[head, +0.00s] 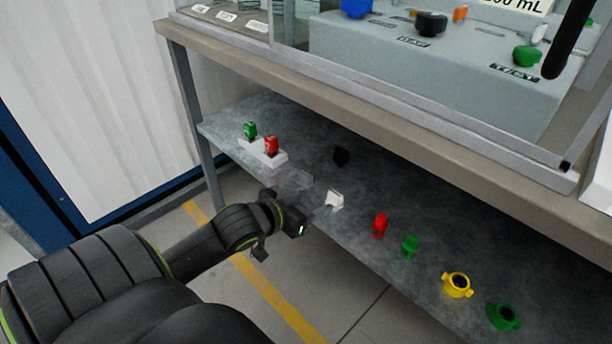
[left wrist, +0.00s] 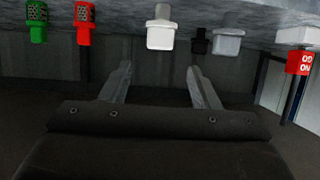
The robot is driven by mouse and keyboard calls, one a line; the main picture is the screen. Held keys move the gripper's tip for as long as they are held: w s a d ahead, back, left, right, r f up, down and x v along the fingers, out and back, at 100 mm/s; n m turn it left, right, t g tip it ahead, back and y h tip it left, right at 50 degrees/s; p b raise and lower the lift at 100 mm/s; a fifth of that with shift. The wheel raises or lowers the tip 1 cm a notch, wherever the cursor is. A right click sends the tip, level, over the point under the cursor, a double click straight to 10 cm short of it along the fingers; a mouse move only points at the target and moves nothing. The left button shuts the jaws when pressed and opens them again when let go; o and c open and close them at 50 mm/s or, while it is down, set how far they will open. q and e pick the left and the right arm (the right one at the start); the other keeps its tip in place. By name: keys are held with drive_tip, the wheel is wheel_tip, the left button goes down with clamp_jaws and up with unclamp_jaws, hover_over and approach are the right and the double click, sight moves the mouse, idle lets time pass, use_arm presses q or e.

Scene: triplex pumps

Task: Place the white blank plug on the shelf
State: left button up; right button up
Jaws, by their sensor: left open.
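The white blank plug (head: 335,200) stands on the grey lower shelf (head: 300,215), near its front edge. It also shows in the left wrist view (left wrist: 161,32), upside down, just beyond the fingertips and roughly midway between them. My left gripper (head: 309,196) is open and empty, just left of the plug. Its two fingers also show spread apart in the left wrist view (left wrist: 159,70). I see no contact between the fingers and the plug. My right gripper is not in view.
On the shelf's left stand green (head: 250,130) and red (head: 271,145) items on white bases. A black item (head: 341,156) stands behind the plug. Right of it are red (head: 380,225) and green (head: 409,245) plugs, then yellow (head: 457,285) and green (head: 504,316) ring-shaped parts. The bench top (head: 400,125) overhangs the shelf.

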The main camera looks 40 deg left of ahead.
use_arm(q)
drive_tip(key=s+d+r+m+t, duration=0.1)
drive_tip(key=s+d+r+t, duration=0.3)
drive_tip(key=r, duration=0.6)
drive_tip(key=s+d+r+m+t, duration=0.1)
drive_tip(key=s+d+r+t, duration=0.3)
drive_tip(key=s+r+t, duration=0.4)
wheel_tip(320, 180, up, 2)
drive_tip(key=shift+s+r+m+t, duration=0.15)
drive_tip(key=shift+s+m+t, duration=0.15)
drive_tip(key=shift+t, duration=0.8)
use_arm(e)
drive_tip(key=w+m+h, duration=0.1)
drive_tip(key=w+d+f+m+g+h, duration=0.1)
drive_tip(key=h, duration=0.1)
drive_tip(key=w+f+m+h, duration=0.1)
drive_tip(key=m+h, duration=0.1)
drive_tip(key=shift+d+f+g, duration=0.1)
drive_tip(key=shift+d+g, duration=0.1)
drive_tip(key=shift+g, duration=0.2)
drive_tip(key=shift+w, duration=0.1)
